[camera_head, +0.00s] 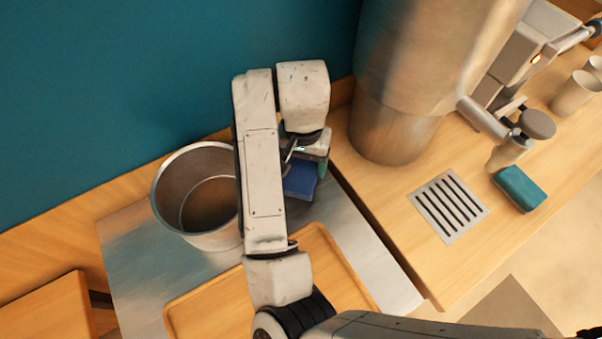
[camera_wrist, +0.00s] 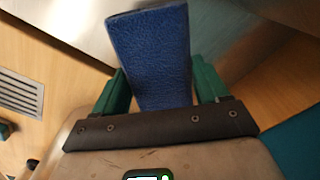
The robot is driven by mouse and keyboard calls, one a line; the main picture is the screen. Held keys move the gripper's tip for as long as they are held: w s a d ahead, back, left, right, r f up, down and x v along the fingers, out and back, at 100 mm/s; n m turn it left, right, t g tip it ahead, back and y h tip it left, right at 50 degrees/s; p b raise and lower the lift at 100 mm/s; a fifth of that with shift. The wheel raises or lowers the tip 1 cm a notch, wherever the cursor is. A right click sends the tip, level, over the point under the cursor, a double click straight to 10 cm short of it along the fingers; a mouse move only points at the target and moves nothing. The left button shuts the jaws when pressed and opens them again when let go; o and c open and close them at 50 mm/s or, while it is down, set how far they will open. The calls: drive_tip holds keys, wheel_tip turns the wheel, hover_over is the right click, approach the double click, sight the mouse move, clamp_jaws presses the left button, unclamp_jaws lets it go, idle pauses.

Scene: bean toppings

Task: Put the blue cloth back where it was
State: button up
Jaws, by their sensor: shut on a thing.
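The blue cloth (camera_head: 301,181) is a folded, flat rectangular piece between the green fingers of my gripper (camera_head: 309,166), over the metal surface just right of the pot. In the wrist view the cloth (camera_wrist: 150,45) stands out between the two fingers of my gripper (camera_wrist: 160,84), which is shut on it. My arm link hides part of the cloth's left side in the head view. I cannot tell whether the cloth touches the surface below.
A metal pot (camera_head: 168,198) stands left of my arm. A wooden tray (camera_head: 330,265) lies in front. A large steel cylinder (camera_head: 385,130) stands at right.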

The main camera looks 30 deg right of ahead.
sight(303, 175)
drive_tip(key=shift+f, duration=2.45)
drive_tip(key=shift+f, duration=0.2)
drive_tip(key=o, duration=1)
drive_tip(key=shift+r, duration=0.1)
wheel_tip(303, 175, up, 12)
drive_tip(key=shift+r+p, duration=0.1)
drive_tip(key=shift+p, duration=1)
drive_tip(key=shift+s, duration=0.1)
